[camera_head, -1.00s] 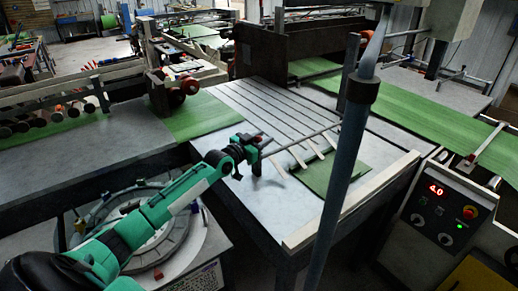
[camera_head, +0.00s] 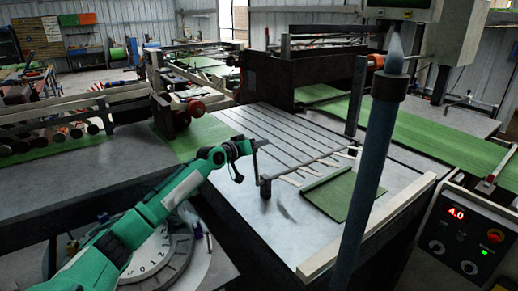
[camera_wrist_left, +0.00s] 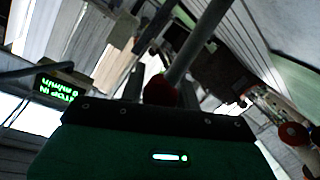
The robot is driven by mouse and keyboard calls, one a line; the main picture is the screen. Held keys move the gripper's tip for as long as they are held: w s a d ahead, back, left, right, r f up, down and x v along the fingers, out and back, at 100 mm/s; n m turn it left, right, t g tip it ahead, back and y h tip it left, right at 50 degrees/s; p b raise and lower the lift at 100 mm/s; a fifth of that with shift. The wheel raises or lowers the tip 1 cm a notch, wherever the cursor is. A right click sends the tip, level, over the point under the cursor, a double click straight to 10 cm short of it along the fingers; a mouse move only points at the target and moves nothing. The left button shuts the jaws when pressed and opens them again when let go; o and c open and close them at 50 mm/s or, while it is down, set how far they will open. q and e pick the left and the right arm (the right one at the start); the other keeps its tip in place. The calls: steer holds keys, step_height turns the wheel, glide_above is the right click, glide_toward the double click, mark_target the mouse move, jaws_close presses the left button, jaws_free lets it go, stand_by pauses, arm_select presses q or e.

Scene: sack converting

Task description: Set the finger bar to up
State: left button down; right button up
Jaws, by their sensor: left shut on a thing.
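The finger bar (camera_head: 325,157) is a thin dark rod across the slatted table, with several pale fingers (camera_head: 292,181) pointing toward the lower right. A dark upright lever stands at its left end. My left gripper (camera_head: 257,146) is above that end of the bar, at the top of the lever. In the left wrist view, my left gripper (camera_wrist_left: 160,95) is shut around a red knob (camera_wrist_left: 157,88), with a grey rod behind it. The jaws hide part of the knob. My right gripper is not in view.
A green sheet (camera_head: 342,194) lies on the table right of the fingers. A dark blue post (camera_head: 364,180) stands in front of the table. A round dial (camera_head: 155,255) lies below my left arm.

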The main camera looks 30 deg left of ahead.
arm_select(q)
steer(key=shift+a, duration=0.1)
stand_by(0.3)
steer(key=c, duration=1.4)
jaws_free()
steer(key=o, duration=0.4)
steer(key=shift+a, duration=0.1)
steer(key=shift+c, duration=0.2)
steer(key=shift+s, duration=0.3)
steer(key=b+v, duration=0.4)
steer(key=v, duration=0.9)
steer(key=shift+a+r, duration=0.1)
